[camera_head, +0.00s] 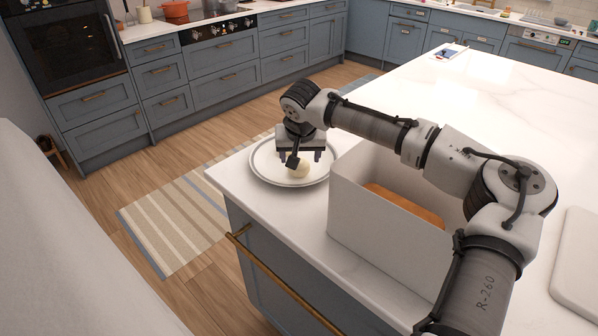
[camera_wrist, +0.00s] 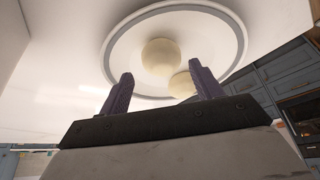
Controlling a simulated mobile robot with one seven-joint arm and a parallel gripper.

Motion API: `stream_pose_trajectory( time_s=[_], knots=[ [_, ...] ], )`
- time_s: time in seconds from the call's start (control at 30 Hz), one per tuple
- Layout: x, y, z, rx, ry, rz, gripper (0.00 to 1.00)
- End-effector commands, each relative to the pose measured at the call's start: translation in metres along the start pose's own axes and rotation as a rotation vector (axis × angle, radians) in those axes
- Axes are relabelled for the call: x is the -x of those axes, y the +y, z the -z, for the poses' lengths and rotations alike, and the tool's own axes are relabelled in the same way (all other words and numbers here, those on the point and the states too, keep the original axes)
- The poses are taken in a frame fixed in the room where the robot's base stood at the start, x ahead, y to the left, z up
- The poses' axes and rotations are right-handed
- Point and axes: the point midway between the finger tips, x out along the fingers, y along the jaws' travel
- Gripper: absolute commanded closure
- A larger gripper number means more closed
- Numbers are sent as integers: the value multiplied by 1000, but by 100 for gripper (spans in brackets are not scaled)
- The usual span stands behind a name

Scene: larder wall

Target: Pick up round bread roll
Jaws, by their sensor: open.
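A pale, round bread roll (camera_head: 301,170) sits on a round, rimmed plate (camera_head: 262,174) at the counter's near left corner. In the wrist view, two pale round shapes show on the plate (camera_wrist: 118,60): a larger one (camera_wrist: 160,55) and a smaller one (camera_wrist: 181,84) nearer the jaws. I cannot tell whether both are rolls. My gripper (camera_head: 299,156) points down over the plate, partly hiding the roll in the head view. In the wrist view, the two dark fingers (camera_wrist: 165,82) stand wide apart with nothing clamped between them.
A white open box (camera_head: 375,228) with an orange-brown item (camera_head: 405,205) inside stands right of the plate, under my arm. A white board (camera_head: 578,262) lies at the far right. The counter's left edge is close to the plate; the counter behind is mostly clear.

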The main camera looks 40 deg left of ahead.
Motion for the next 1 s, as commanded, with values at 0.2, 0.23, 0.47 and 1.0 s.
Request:
stream_pose_trajectory(
  time_s=[0.2,0.23,0.47,1.0],
  knots=[
    [-33,-2,-2,2,1,-4,35],
    [-37,-2,-2,1,1,-2,35],
    [-49,-2,0,0,0,0,35],
    [-48,-2,0,1,0,0,68]
  ],
)
